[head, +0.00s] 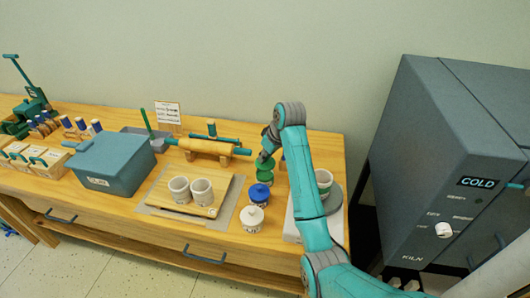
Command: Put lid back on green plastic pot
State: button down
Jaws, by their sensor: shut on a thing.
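The green plastic pot (264,178) stands on the wooden table, behind the blue pot and left of my arm. A green lid (265,164) is at the top of the pot. My gripper (265,157) points down over the pot and is shut on the lid. The view is too small to tell whether the lid touches the rim or hangs just above it. My gripper hides part of the lid.
A blue lidded pot (259,195) and a white lidded pot (252,218) stand in front. Two pale cups (202,192) sit on a wooden board. A rolling pin (207,148) lies behind. A grey kiln (430,160) stands right.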

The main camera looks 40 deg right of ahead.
aim_at(266, 163)
jog(key=shift+f, duration=2.05)
jog(key=shift+f, duration=0.15)
dwell(0.7)
jog(key=c, duration=0.5)
grip_release()
jog(key=shift+r, duration=3.5)
